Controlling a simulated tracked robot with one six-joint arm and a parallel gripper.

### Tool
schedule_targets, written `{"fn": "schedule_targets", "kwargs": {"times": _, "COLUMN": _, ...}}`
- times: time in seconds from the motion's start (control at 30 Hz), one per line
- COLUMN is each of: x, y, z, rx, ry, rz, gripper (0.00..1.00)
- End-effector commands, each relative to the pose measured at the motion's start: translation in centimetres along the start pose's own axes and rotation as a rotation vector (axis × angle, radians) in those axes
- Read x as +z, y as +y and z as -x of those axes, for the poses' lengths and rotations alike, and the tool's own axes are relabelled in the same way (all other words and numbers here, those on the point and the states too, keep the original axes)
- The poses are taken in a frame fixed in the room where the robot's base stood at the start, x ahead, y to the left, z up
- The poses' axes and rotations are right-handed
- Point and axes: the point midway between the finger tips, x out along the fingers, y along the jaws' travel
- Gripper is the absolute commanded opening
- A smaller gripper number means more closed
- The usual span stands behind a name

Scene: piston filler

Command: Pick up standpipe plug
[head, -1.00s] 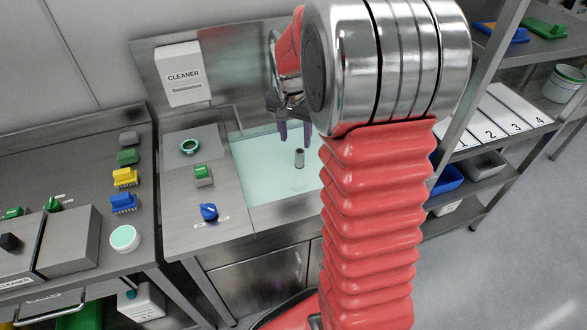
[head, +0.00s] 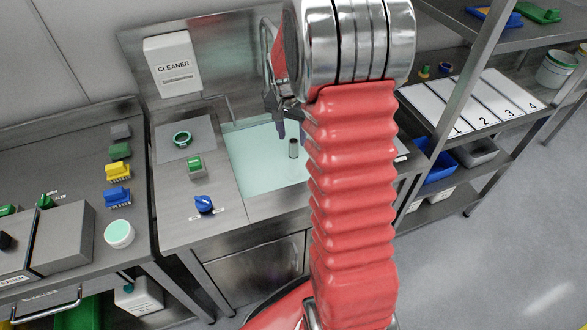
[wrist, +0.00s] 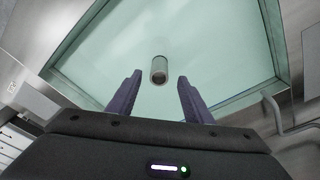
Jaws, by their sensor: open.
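The standpipe plug (head: 293,148) is a short dark-grey cylinder standing in the pale green water of the sink basin (head: 245,165). In the wrist view the plug (wrist: 159,70) shows beyond the fingertips, roughly centred between them, with its rounded top end toward me. My gripper (wrist: 158,95) is open, with two purple-grey fingers apart and nothing between them. In the head view my gripper (head: 291,130) hangs over the basin, its fingers close to the plug in the picture. My red arm hides the right part of the basin.
A blue knob (head: 204,204), a green switch (head: 195,167) and a green ring (head: 182,139) are on the counter left of the basin. A cleaner dispenser (head: 173,66) is on the back panel. A shelf rack post (head: 463,85) stands to the right.

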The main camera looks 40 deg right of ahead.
Motion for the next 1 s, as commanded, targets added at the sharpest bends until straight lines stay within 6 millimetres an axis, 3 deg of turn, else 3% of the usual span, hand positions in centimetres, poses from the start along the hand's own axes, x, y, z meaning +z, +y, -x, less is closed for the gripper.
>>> {"fn": "schedule_targets", "kwargs": {"times": 0.23, "x": 0.1, "y": 0.1, "z": -3.5, "rx": 0.002, "ry": -0.003, "rz": 0.000, "gripper": 0.46}}
{"fn": "schedule_targets", "kwargs": {"times": 0.73, "x": 0.0, "y": 0.1, "z": -4.5, "rx": 0.001, "ry": -0.001, "rz": -0.002, "gripper": 0.46}}
{"fn": "schedule_targets", "kwargs": {"times": 1.0, "x": 0.1, "y": 0.3, "z": -7.7, "rx": 0.002, "ry": -0.003, "rz": -0.003, "gripper": 0.46}}
